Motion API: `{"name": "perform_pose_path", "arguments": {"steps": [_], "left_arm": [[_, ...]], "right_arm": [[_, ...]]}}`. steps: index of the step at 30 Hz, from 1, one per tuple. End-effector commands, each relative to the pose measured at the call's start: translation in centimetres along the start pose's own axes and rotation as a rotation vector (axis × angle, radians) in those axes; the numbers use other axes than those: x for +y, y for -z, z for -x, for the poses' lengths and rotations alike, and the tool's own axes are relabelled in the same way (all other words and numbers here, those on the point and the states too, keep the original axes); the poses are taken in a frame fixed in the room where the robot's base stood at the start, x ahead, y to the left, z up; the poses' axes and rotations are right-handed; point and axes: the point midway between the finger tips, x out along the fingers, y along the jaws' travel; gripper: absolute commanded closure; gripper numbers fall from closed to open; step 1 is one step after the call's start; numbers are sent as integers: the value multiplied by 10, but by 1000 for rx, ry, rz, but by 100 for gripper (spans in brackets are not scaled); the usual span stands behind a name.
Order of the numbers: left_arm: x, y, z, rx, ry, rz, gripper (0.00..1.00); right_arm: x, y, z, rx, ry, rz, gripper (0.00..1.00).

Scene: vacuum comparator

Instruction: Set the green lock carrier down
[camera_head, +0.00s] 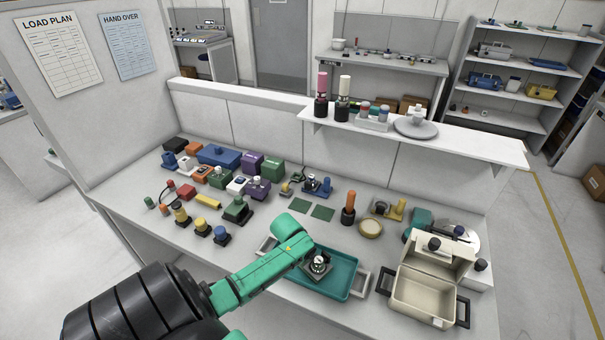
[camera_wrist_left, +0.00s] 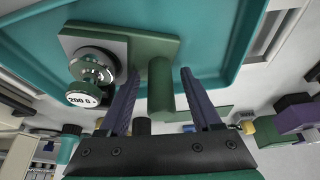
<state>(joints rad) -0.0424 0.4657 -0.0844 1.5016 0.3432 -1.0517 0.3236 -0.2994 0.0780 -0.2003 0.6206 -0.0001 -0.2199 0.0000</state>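The green lock carrier (camera_wrist_left: 160,85) shows in the left wrist view as a green plate with an upright green post and a shiny knobbed weight (camera_wrist_left: 92,72) labelled 200 g. It appears to rest on the floor of the teal tray (camera_wrist_left: 225,50). In the head view the weight (camera_head: 319,263) shows inside the teal tray (camera_head: 345,280), beside my arm's end. My left gripper (camera_wrist_left: 159,74) is open, with its two fingers on either side of the post and a gap on both sides. My arm hides the fingers in the head view. My right gripper is not in view.
A cream open case (camera_head: 420,298) stands right of the tray. A round tan dish (camera_head: 370,228) and an orange-handled tool (camera_head: 348,206) are behind it. Several coloured blocks and weights crowd the bench's left side. A raised shelf (camera_head: 470,143) runs along the back.

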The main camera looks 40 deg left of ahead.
Motion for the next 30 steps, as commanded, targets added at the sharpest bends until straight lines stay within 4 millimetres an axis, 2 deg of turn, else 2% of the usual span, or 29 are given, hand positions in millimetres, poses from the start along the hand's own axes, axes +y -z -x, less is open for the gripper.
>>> {"name": "perform_pose_path", "arguments": {"steps": [7,11,14,24,27,30], "left_arm": [[0,0,1,0,0,0,35],[0,1,10,0,0,0,35],[0,1,26,1,0,-2,35],[0,1,104,2,-1,-1,35],[0,1,117,0,-1,0,35],[0,1,122,-1,-1,1,35]], "right_arm": [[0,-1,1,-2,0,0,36],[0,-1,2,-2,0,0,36],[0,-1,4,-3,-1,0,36],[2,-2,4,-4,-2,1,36],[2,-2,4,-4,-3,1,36],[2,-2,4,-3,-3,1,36]]}}
